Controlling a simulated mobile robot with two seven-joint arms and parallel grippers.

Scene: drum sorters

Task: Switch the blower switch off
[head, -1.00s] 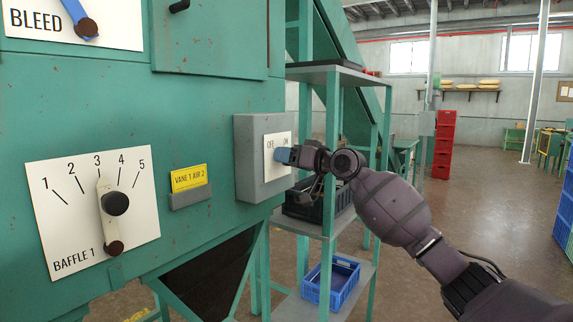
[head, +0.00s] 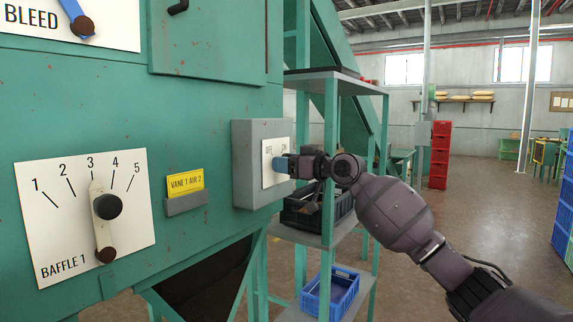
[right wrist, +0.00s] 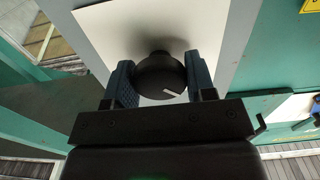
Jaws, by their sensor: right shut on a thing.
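The blower switch is a grey box (head: 246,180) on the side of the green machine, with a white plate (head: 268,151) marked OFF and ON. In the right wrist view its round black knob (right wrist: 160,76) with a white pointer line stands out from the plate. My right gripper (head: 280,164) is at the plate, and the wrist view shows its two blue-padded fingers (right wrist: 160,82) on both sides of the knob, shut on it. In the head view the knob is hidden by the fingers. My left gripper is not in view.
The baffle lever (head: 106,207) and its scale plate are to the left, with a yellow label card (head: 185,182) between. A shelf rack (head: 333,240) with a black crate and a blue crate (head: 331,290) stands behind my right arm. Open floor lies to the right.

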